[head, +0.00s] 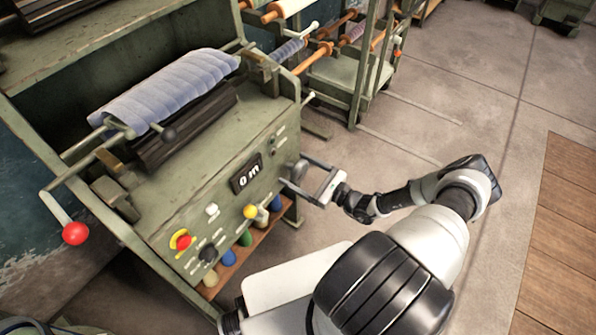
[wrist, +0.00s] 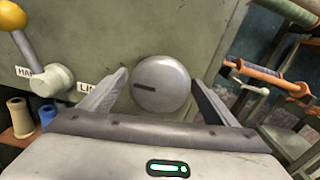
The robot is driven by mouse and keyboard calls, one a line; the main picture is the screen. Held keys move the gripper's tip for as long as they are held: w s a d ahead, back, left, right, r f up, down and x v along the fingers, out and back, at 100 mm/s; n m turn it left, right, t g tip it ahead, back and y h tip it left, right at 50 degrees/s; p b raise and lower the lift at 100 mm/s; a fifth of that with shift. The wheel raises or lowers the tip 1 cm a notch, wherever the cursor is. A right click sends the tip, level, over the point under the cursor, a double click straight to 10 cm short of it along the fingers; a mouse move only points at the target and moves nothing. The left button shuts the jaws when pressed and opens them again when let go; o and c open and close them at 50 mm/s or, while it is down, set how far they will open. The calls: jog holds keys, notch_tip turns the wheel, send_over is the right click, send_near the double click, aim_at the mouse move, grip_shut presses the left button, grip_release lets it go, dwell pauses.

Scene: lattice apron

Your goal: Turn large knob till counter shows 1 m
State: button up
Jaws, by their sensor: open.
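The large knob (wrist: 161,84) is a round grey disc with a dark slot mark, on the green machine front in the wrist view. My gripper (wrist: 160,90) is open, with one finger on each side of the knob. I cannot tell whether the fingers touch it. In the head view my gripper (head: 310,182) is at the right end of the machine front and mostly hides the knob. The counter (head: 246,173) is a black display that reads "0 m".
A yellow-tipped lever (wrist: 14,16) stands left of the knob in the wrist view. A red-and-yellow button (head: 181,240) and a red-ball crank (head: 75,233) are on the machine. A blue fabric roll (head: 165,88) lies on top. A rack of rolls (head: 345,70) stands behind; floor is clear at right.

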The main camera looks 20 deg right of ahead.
jog(key=c, duration=1.1)
jog(key=shift+o, duration=0.2)
jog(key=shift+f+m, duration=0.1)
jog(key=shift+m, duration=0.2)
jog(key=m+b, duration=0.1)
jog(key=m, duration=0.1)
jog(key=shift+m, duration=0.4)
jog(key=m+b, duration=0.2)
jog(key=m, duration=0.2)
jog(key=shift+a+m, duration=0.1)
jog(key=shift+m, duration=0.2)
jog(key=m+b, duration=0.1)
jog(key=m, duration=0.5)
jog(key=shift+s+a+m, duration=0.1)
jog(key=shift+s+m, duration=0.05)
jog(key=shift+m, duration=0.15)
jog(key=shift+b, duration=0.3)
